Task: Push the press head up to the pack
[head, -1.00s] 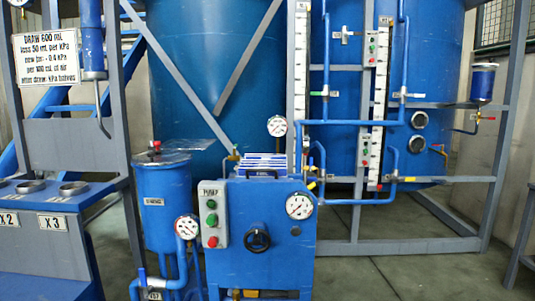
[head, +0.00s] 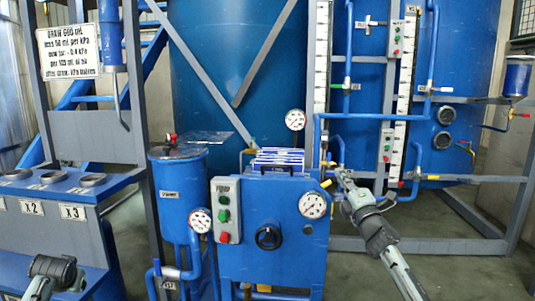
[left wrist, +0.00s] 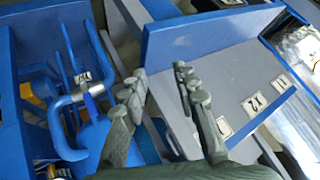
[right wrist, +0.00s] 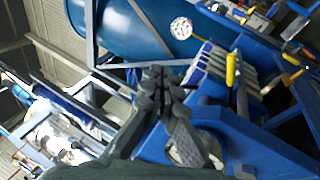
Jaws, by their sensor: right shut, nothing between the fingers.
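The pack (head: 280,158) of upright white and blue plates sits on top of the blue pump cabinet. It also shows in the right wrist view (right wrist: 208,62). A black handle (head: 277,171) is at the pack's front. I cannot tell for sure which part is the press head. My right gripper (head: 343,178) is shut and empty, to the right of the pack and apart from it. Its fingers meet in the right wrist view (right wrist: 160,78). My left gripper is low at the left in the head view (head: 52,270). Its fingers are apart and empty in the left wrist view (left wrist: 160,82).
The blue cabinet (head: 265,213) carries a gauge (head: 313,205), a PUMP button box (head: 226,210) and a black knob (head: 268,237). A blue canister (head: 182,198) stands left of it. A yellow handle (right wrist: 231,68) rises beside the pack. Pipes (head: 375,116) run behind at right.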

